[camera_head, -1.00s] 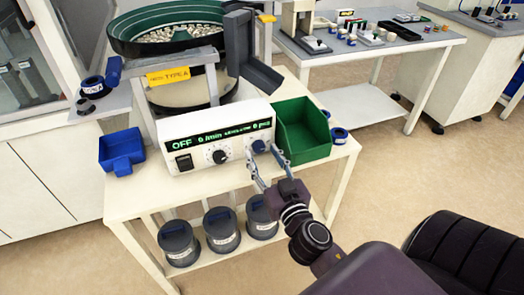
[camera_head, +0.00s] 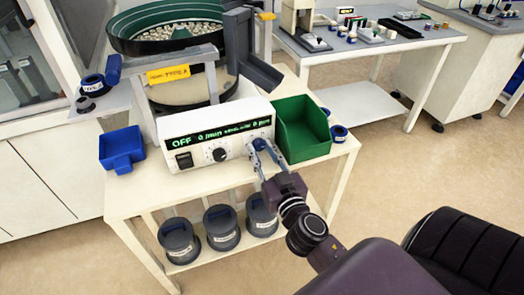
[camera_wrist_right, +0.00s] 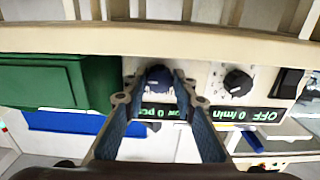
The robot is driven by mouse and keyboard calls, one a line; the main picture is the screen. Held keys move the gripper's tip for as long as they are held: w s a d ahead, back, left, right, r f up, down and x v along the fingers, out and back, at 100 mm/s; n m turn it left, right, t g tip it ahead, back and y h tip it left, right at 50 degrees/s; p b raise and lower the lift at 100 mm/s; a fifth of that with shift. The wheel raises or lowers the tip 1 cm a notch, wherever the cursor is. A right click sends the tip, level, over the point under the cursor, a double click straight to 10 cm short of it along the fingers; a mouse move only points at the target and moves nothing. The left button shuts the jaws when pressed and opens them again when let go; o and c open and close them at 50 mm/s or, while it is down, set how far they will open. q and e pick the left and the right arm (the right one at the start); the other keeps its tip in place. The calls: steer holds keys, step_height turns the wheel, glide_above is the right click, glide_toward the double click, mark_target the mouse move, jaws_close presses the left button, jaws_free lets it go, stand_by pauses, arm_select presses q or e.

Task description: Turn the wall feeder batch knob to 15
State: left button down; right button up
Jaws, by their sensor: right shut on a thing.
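The white feeder control box (camera_head: 200,158) stands on the table's front edge, its green display (camera_head: 222,132) reading OFF, 0 /min and 0 pcs. In the right wrist view, upside down, the knob (camera_wrist_right: 158,76) lies between the fingertips (camera_wrist_right: 157,88). A black knob (camera_head: 218,155) and a dark switch (camera_head: 184,161) are further left on the panel. My left gripper is not in view.
A green bin (camera_head: 302,130) stands close to the right of the control box. A blue scoop-like bin (camera_head: 122,149) is at the left. The bowl feeder (camera_head: 165,35) rises behind. Lidded grey pots (camera_head: 221,229) stand on the lower shelf.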

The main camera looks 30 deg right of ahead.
steer(key=shift+n, duration=1.1)
steer(key=shift+r+n+p, duration=0.1)
steer(key=shift+n+p, duration=0.25)
steer(key=shift+n, duration=0.05)
steer(key=n, duration=0.2)
steer(key=shift+n+p, duration=0.35)
steer(key=shift+n, duration=0.05)
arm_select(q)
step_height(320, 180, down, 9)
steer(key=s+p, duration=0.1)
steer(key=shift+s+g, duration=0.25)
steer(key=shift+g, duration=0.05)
arm_select(e)
steer(key=n, duration=0.6)
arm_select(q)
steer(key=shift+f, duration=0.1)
arm_select(e)
steer(key=o, duration=1.2)
steer(key=shift+c, duration=0.2)
